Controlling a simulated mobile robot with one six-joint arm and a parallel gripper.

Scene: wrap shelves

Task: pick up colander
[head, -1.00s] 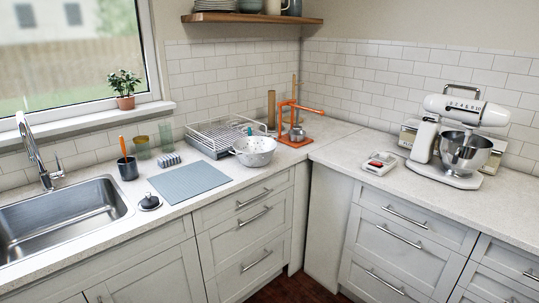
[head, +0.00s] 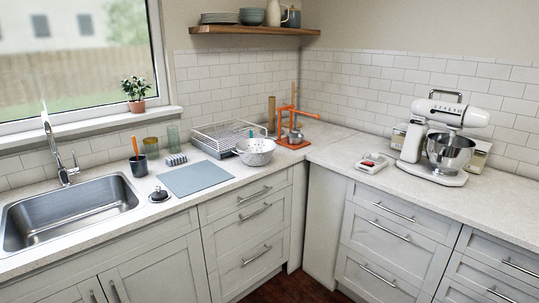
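The colander (head: 256,153) is a white bowl with small holes, seen in the head view. It stands upright on the counter, just left of the corner. It is beside the dish rack (head: 217,146) and behind the right end of the grey-blue mat (head: 195,179). It looks empty, though its inside is only partly visible. My gripper and arm are not in view.
An orange stand (head: 296,128) is close behind the colander on the right. A stand mixer (head: 437,150) and a small white tray (head: 372,163) are on the right counter. The sink (head: 70,212) is at left. The counter front before the colander is clear.

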